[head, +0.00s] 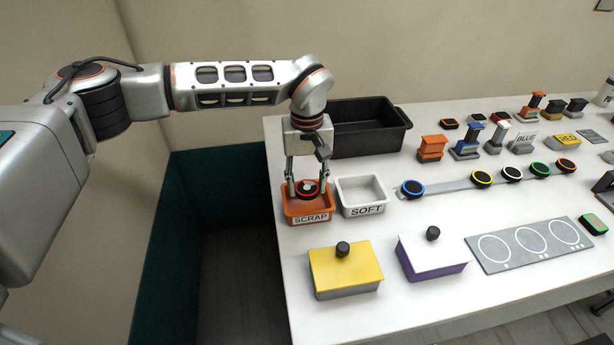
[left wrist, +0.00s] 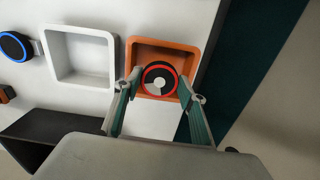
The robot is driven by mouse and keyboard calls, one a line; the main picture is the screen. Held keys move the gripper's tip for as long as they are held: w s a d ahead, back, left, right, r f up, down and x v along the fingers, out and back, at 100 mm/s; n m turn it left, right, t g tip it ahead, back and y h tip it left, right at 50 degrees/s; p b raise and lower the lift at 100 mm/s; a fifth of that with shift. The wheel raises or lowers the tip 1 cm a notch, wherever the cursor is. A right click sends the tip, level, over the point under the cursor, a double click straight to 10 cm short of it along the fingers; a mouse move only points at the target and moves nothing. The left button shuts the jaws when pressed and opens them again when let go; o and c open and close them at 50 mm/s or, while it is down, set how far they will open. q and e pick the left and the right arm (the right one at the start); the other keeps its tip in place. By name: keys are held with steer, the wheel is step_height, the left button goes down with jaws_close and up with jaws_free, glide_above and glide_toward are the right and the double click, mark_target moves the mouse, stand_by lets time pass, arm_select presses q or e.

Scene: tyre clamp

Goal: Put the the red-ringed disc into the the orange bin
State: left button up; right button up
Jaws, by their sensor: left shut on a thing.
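The red-ringed disc (head: 307,188) is black with a red ring and a light centre patch. My left gripper (head: 307,184) is shut on it and holds it over the orange bin (head: 311,209), which is labelled SCRAP. In the left wrist view the disc (left wrist: 160,79) sits between the two fingers, in front of the orange bin (left wrist: 183,48). The gap between disc and bin floor cannot be told exactly. My right gripper is in neither view.
A white bin (head: 362,197) labelled SOFT stands just right of the orange bin. A black crate (head: 368,130) is behind. Yellow-lidded (head: 345,270) and white-lidded (head: 432,254) boxes stand in front. Several ringed discs lie along a grey strip. The table's left edge is close by.

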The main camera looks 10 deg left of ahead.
mark_target(307, 188)
arm_select(q)
step_height(307, 188, down, 2)
steer(key=shift+b, duration=0.65)
steer(key=shift+f+b, duration=0.6)
steer(key=shift+f, duration=0.45)
steer(key=shift+f+b, duration=0.35)
steer(key=shift+b, duration=0.2)
steer(key=shift+f, duration=0.1)
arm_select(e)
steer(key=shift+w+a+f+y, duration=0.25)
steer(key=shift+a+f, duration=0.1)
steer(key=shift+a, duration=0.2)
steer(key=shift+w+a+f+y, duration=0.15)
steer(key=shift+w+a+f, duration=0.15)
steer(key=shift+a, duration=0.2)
arm_select(q)
steer(key=o, duration=1.3)
steer(key=shift+c, duration=0.2)
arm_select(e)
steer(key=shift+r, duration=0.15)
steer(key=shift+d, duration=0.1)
